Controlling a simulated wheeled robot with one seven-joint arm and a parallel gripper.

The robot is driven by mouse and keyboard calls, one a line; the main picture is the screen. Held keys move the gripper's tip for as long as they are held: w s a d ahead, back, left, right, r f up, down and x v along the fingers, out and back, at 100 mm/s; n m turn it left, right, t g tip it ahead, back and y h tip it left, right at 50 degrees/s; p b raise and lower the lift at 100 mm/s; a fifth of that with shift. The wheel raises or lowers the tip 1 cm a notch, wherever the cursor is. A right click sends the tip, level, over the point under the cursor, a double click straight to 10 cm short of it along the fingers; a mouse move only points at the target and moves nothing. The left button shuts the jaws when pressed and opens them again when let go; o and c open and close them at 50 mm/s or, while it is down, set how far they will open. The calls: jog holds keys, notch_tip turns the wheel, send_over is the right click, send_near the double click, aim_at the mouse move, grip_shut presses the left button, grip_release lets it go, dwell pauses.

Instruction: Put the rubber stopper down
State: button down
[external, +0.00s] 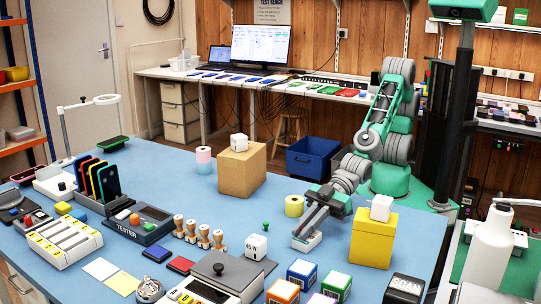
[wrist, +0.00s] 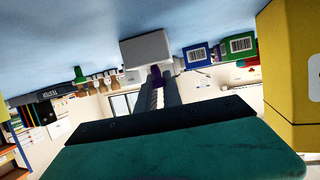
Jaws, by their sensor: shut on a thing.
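My gripper (external: 308,232) points down over the blue table at the centre right. In the wrist view its two fingers (wrist: 160,84) are closed on a small purple piece (wrist: 157,72), which I take to be the rubber stopper. Most of it is hidden between the fingers. A pale grey block (wrist: 148,49) is right at the fingertips, and it also shows under the gripper in the external view (external: 307,243). I cannot tell whether the purple piece touches the block.
A yellow box (external: 372,238) with a white cube on top stands close right of the gripper. A yellow roll (external: 294,206), a green knobbed piece (external: 266,226) and a white lettered cube (external: 257,246) are nearby. Coloured boxes (external: 302,273) stand in front.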

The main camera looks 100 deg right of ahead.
jog(key=shift+s+d+f, duration=0.1)
jog(key=shift+d+f, duration=0.05)
jog(key=shift+f, duration=0.45)
jog(key=c, duration=1.5)
grip_release()
jog(key=v, duration=0.3)
jog(key=r+p+v, duration=0.1)
jog(key=v, duration=0.7)
jog(key=shift+r+p, duration=0.35)
jog(key=shift+p, duration=0.05)
jog(key=shift+s+d, duration=0.25)
jog(key=shift+s, duration=0.05)
jog(key=shift+r, duration=0.1)
